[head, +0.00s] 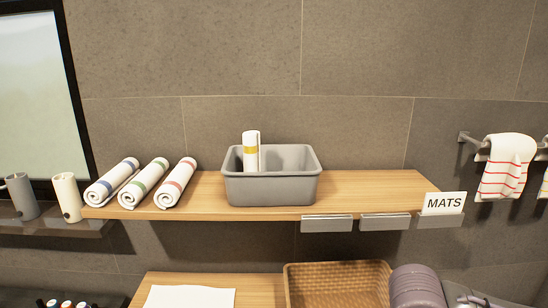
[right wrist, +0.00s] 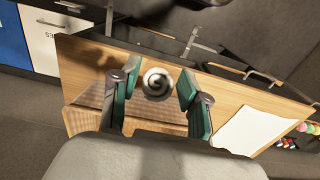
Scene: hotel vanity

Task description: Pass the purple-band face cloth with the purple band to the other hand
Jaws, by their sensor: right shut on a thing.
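In the right wrist view my right gripper (right wrist: 155,92) is shut on a rolled cloth (right wrist: 158,80), with one teal-padded finger on each side. I see the roll end-on, as a pale disc with a dark spiral. Its band does not show, so I cannot read its colour there. The roll is held above a wooden counter. I make out no purple-band cloth in the head view. My left gripper is in neither view.
Rolled cloths with blue (head: 113,182), green (head: 145,182) and red (head: 176,183) bands lie on the wooden shelf (head: 380,187). A yellow-band roll (head: 251,152) stands in the grey bin (head: 272,187). Below are a woven basket (head: 335,285) and a white sheet (head: 190,297).

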